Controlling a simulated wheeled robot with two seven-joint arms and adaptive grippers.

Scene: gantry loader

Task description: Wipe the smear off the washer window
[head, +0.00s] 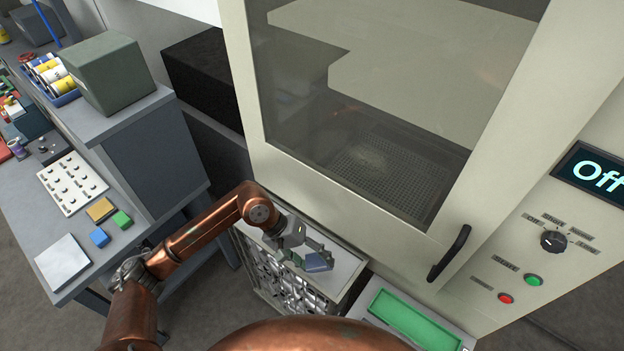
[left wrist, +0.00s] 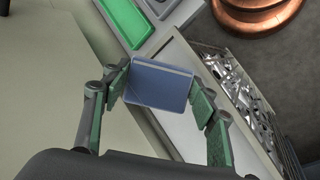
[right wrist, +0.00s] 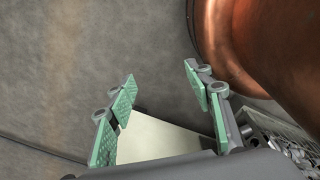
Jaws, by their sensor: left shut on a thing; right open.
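The washer window (head: 300,110) is a dark glass pane in a cream door, in the head view. A faint pale patch, perhaps the smear (head: 370,158), shows low on the glass; I cannot tell it surely from the mesh behind.
A black door handle (head: 449,253) sticks out at the lower right. Under the left gripper stands a bin of metal parts (head: 285,285), beside a green tray (head: 412,318). A control panel with an "Off" display (head: 598,176) is right. A grey bench (head: 65,215) with small items is left.

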